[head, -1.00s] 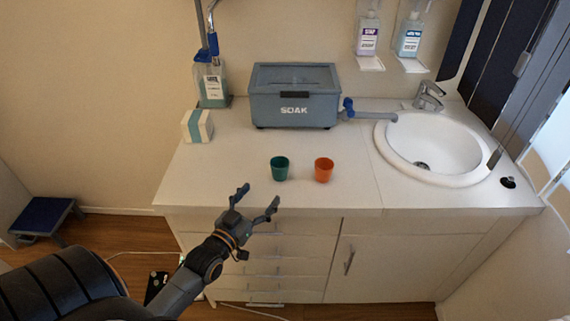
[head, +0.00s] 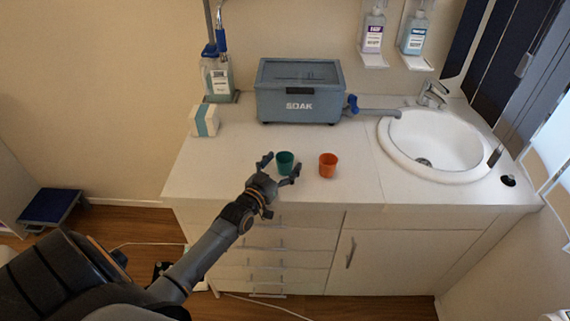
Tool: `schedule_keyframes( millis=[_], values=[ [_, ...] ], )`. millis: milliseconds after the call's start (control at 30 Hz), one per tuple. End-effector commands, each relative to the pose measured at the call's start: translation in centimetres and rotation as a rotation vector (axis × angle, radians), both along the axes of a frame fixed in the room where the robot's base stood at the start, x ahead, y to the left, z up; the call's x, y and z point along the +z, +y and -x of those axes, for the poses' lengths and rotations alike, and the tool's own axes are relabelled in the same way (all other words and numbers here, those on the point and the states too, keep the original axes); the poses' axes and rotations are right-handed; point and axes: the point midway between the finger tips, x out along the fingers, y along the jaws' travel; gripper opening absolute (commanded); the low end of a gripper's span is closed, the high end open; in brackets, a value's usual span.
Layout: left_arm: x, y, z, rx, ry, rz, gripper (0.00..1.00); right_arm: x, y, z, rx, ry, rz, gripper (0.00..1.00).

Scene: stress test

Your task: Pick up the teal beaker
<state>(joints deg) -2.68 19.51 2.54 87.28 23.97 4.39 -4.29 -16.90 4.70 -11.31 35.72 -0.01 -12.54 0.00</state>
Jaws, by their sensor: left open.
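The teal beaker (head: 286,160) stands upright on the white counter near its front edge. An orange beaker (head: 328,165) stands just to its right, with a gap between them. My left gripper (head: 279,165) is open at the beaker, one finger on its left and the other at its lower right. The fingers partly cover the teal beaker's lower part. I cannot tell whether they touch it. My right gripper is not in view.
A grey box marked SOAK (head: 299,103) stands behind the beakers, with a blue-handled tap on its right. A white sink (head: 432,142) is at the right. A small white and teal box (head: 204,120) and a bottle (head: 217,80) stand at the left.

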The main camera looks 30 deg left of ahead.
Motion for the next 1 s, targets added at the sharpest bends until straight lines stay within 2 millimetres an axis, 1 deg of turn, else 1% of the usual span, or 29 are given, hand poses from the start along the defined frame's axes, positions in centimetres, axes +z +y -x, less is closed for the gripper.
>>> schedule_keyframes(
  millis=[100,267,300,367,400,667,833,867,1000],
  values=[
    [0.0,0.0,0.0,0.0,0.0,0.0,0.77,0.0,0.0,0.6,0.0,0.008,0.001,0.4],
    [0.0,0.0,0.0,0.0,0.0,0.0,0.44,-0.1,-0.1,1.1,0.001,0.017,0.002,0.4],
    [0.0,0.0,0.1,0.0,0.0,0.0,0.36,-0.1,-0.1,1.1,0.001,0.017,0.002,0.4],
    [0.0,0.0,0.1,0.0,0.0,0.0,0.24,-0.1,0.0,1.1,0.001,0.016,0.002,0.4],
    [0.0,0.0,0.1,0.0,0.001,0.0,0.21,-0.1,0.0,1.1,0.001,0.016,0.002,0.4],
    [0.0,0.0,0.1,0.0,0.001,0.0,0.21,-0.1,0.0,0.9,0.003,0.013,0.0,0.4],
    [-0.1,0.0,0.1,0.001,-0.001,0.0,0.21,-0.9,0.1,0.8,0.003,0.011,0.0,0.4],
    [0.0,0.0,0.2,0.001,0.0,0.0,0.21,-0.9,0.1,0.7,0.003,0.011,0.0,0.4],
    [0.0,-0.2,2.2,0.0,0.003,0.001,0.21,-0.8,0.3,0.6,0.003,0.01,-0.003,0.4]
  ],
)
